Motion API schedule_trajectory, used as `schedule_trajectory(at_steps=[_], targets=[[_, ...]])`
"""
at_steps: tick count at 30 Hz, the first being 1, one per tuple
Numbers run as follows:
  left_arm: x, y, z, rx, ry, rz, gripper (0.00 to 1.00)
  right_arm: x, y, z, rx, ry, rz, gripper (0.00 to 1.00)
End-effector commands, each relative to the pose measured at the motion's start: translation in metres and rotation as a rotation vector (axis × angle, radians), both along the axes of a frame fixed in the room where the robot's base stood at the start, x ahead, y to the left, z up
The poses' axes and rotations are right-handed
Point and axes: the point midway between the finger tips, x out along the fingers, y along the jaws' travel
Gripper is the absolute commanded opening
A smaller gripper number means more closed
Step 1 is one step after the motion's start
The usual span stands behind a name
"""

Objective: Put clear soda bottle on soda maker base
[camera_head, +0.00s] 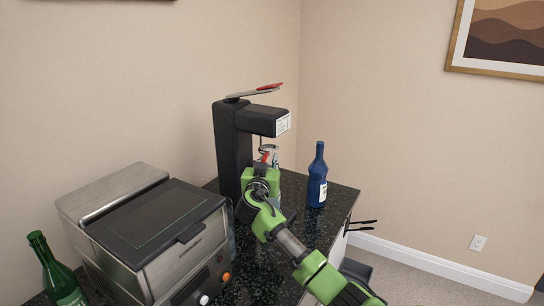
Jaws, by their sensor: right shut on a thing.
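The soda maker (233,150) is tall and black, with a grey and red lever on top. It stands on the dark speckled counter near the corner of the walls. My right gripper (266,172) is in front of it, under its overhanging head. It is shut on the clear soda bottle (275,154), which is mostly hidden behind the gripper and arm. My left gripper is not in view.
A blue bottle (317,178) stands on the counter (341,197) right of the soda maker. A steel and black appliance (150,230) fills the left, with a green bottle (55,272) beside it. Black handles (361,225) stick out at the counter's right side.

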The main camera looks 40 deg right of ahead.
Motion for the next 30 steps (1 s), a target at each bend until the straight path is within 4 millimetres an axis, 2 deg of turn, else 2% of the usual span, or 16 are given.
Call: schedule_trajectory(at_steps=[1,12,13,15,25,30], targets=[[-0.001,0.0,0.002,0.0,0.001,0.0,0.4,0.0,-0.001,0.006,-0.009,-0.008,0.0,0.0],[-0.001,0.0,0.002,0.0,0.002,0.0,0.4,-0.001,-0.001,0.002,-0.008,-0.01,0.0,0.0],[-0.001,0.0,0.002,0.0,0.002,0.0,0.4,-0.001,-0.001,-0.004,-0.002,-0.002,-0.001,0.23],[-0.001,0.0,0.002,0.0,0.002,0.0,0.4,-0.001,-0.001,-0.004,-0.002,-0.002,-0.001,0.34],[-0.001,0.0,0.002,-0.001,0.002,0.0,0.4,-0.001,0.0,-0.004,-0.002,-0.003,-0.001,0.34],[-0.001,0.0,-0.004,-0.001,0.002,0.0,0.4,-0.008,0.01,-0.006,0.0,-0.003,0.001,0.34]])
